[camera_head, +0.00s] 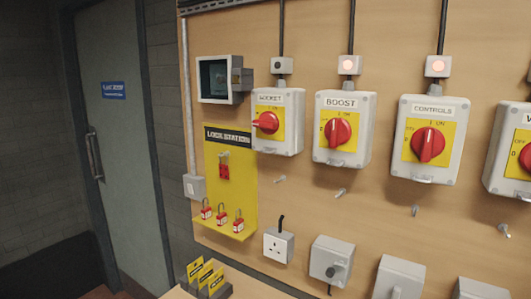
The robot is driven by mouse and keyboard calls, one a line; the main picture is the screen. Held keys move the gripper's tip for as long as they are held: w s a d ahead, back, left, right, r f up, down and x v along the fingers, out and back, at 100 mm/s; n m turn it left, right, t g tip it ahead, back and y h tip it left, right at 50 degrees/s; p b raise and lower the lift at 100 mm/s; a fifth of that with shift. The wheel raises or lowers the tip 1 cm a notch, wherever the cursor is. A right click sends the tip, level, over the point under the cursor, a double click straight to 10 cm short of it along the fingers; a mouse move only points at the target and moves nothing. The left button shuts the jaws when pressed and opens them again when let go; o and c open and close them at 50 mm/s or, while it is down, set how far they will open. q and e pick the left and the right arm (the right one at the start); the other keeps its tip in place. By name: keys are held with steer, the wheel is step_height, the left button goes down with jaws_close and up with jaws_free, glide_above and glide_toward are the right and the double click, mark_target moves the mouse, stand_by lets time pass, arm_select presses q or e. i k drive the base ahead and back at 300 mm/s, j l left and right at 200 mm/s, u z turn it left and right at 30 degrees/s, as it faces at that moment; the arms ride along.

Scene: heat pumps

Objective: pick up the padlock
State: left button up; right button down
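A yellow lock station board (246,193) is mounted on the wooden panel. Neither of my grippers is in view.
Grey isolator boxes with red rotary switches, labelled socket (290,97), boost (362,105) and controls (451,115), line the panel. Below are a socket outlet (286,241) and other grey boxes. Yellow-labelled tags (205,276) stand on a ledge. A grey door (120,140) is left.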

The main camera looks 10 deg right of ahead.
mark_target(207, 214)
steer(key=i+j+u, duration=1)
steer(key=i+u, duration=0.25)
steer(key=i+z, duration=0.45)
steer(key=i+j+z, duration=0.2)
steer(key=z, duration=0.25)
steer(key=i+z, duration=0.15)
steer(key=z, duration=0.3)
steer(key=i+j+z, duration=0.1)
steer(key=z, duration=0.4)
steer(key=i+j+z, duration=0.1)
steer(key=z, duration=0.35)
steer(key=i+j+z, duration=0.1)
steer(key=z, duration=0.4)
steer(key=j+z, duration=0.2)
steer(key=z, duration=0.25)
steer(key=i+j+z, duration=0.1)
steer(key=j+z, duration=0.15)
steer(key=z, duration=0.15)
steer(key=i+j+z, duration=0.1)
steer(key=j+z, duration=0.15)
steer(key=z, duration=0.2)
steer(key=j+z, duration=0.4)
steer(key=l, duration=0.1)
